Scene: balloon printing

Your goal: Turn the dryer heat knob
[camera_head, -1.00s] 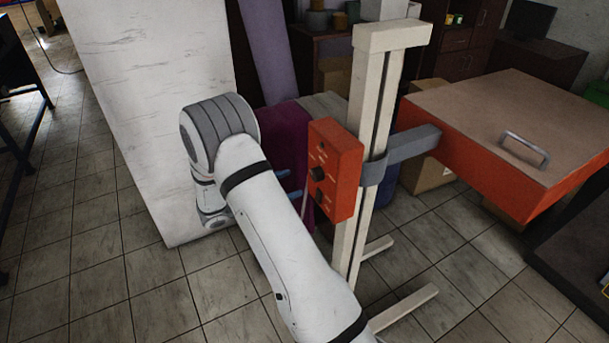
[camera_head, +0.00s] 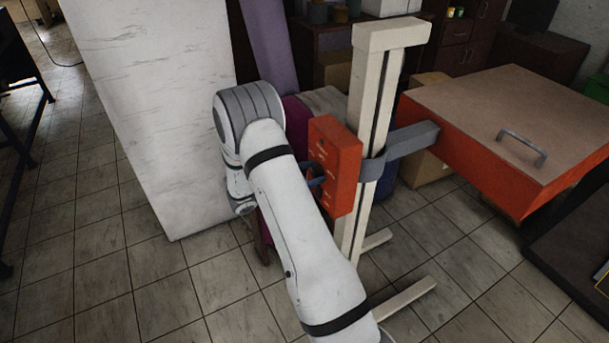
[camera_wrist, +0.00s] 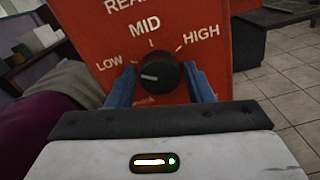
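The dryer heat knob (camera_wrist: 163,76) is a round black dial on the red control box (camera_head: 338,160). In the wrist view its white mark points left, roughly towards LOW; MID and HIGH are printed above it and to the right. My gripper (camera_wrist: 157,74) has its two blue fingers on either side of the knob. A gap shows at the left finger; the right finger is very close, and I cannot tell if it touches. In the head view my gripper (camera_head: 314,174) is at the box's front, and my arm and fingers hide the knob there.
The box is mounted on a cream upright stand (camera_head: 372,120) with feet on the tiled floor. A grey bracket (camera_head: 405,146) joins it to the large orange dryer head (camera_head: 510,130) at right. A white board (camera_head: 150,110) leans at left.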

